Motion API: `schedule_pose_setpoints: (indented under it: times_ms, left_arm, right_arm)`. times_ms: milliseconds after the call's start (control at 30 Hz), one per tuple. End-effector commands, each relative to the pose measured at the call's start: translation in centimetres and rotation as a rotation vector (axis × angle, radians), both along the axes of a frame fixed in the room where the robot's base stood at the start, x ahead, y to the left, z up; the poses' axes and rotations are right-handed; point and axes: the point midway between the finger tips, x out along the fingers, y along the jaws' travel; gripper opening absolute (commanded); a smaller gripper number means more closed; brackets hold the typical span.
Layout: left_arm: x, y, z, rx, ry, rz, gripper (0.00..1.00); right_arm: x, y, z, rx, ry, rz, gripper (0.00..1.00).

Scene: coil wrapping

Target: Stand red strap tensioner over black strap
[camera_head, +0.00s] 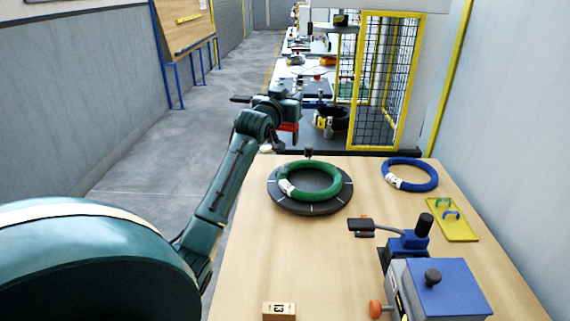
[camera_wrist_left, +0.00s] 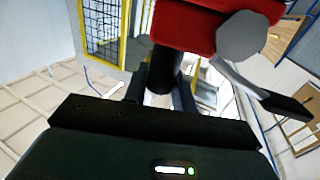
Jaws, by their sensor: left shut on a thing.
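My left gripper (camera_head: 284,113) is held up beyond the far left edge of the table. It is shut on the red strap tensioner (camera_head: 289,127), whose red body shows just below the gripper. In the left wrist view, the gripper's dark fingers (camera_wrist_left: 161,88) close around a black post under the tensioner's red body (camera_wrist_left: 188,26). A grey disc and a dark lever stick out to the right there. A green coil (camera_head: 334,187) with a white label lies flat on a dark round turntable (camera_head: 312,210). I cannot make out a black strap. My right gripper is not in view.
A blue coil (camera_head: 425,186) and a yellow tray (camera_head: 459,232) with small green and blue parts lie at the right. A blue tensioner-like tool (camera_head: 402,246) and a blue-topped box (camera_head: 443,286) stand in front. A block marked 13 (camera_head: 279,311) sits near the left edge.

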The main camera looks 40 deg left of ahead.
Motion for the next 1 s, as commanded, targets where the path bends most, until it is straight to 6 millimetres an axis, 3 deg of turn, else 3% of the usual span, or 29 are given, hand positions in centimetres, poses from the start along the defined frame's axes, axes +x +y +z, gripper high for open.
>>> schedule_pose_setpoints:
  times_ms: [233, 633, 1000]
  left_arm:
    - [0.0, 0.0, -4.3, 0.000, 0.002, 0.001, 0.00]
    - [0.0, 0.0, -8.7, 0.000, 0.000, 0.001, 0.00]
    - [0.0, 0.0, -9.4, 0.002, -0.003, 0.000, 0.00]
  right_arm:
    - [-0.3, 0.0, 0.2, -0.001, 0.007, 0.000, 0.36]
    - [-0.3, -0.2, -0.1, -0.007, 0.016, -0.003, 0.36]
    - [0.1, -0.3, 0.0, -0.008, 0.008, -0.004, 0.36]
